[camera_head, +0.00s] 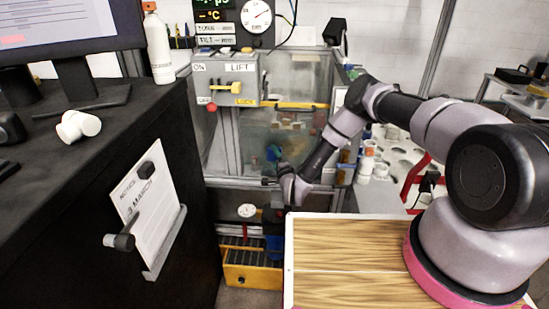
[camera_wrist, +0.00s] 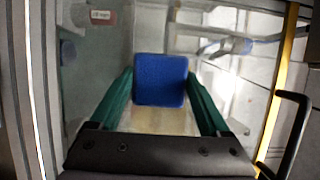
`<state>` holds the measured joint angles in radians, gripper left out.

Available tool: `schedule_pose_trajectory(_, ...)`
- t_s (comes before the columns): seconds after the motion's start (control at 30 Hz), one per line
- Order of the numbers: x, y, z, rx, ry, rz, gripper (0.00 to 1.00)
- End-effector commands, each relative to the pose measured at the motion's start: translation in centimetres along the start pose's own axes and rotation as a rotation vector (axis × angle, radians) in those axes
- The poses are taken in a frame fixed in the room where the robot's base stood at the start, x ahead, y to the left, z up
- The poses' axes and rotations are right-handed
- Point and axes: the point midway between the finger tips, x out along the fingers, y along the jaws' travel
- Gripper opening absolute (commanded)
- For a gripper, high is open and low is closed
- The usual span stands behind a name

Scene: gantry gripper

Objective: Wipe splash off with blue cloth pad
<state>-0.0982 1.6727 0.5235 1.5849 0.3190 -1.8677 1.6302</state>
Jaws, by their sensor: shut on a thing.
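In the wrist view, the green fingers of my gripper (camera_wrist: 160,78) are shut on the blue cloth pad (camera_wrist: 160,92), one finger at each side. The pad faces a clear panel (camera_wrist: 215,75); I cannot tell whether it touches it. A beige area shows just below the pad between the fingers; I cannot tell if it is part of the held thing. In the head view, my arm reaches to the front of the glazed cabinet (camera_head: 310,78), and a small green and blue patch shows near its end. I cannot make out a clear splash; the glass looks murky.
A yellow rail (camera_wrist: 280,85) and a black handle (camera_wrist: 292,130) stand at the right in the wrist view. A control box with a yellow lever (camera_head: 225,88) hangs at the cabinet's upper left. A black desk (camera_head: 85,215) stands left and a wood-topped surface (camera_head: 345,285) in front.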

Motion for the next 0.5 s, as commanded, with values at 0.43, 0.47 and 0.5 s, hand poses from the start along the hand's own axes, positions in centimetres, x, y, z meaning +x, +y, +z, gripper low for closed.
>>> schedule_pose_trajectory(0.43, 0.76, 0.01, -0.33, 0.0, 0.001, 0.0, 0.36)
schedule_pose_trajectory(0.47, 0.81, 0.01, -0.36, 0.0, 0.001, 0.0, 0.36)
schedule_pose_trajectory(0.5, 0.88, 0.01, -0.38, 0.0, 0.001, 0.0, 0.36)
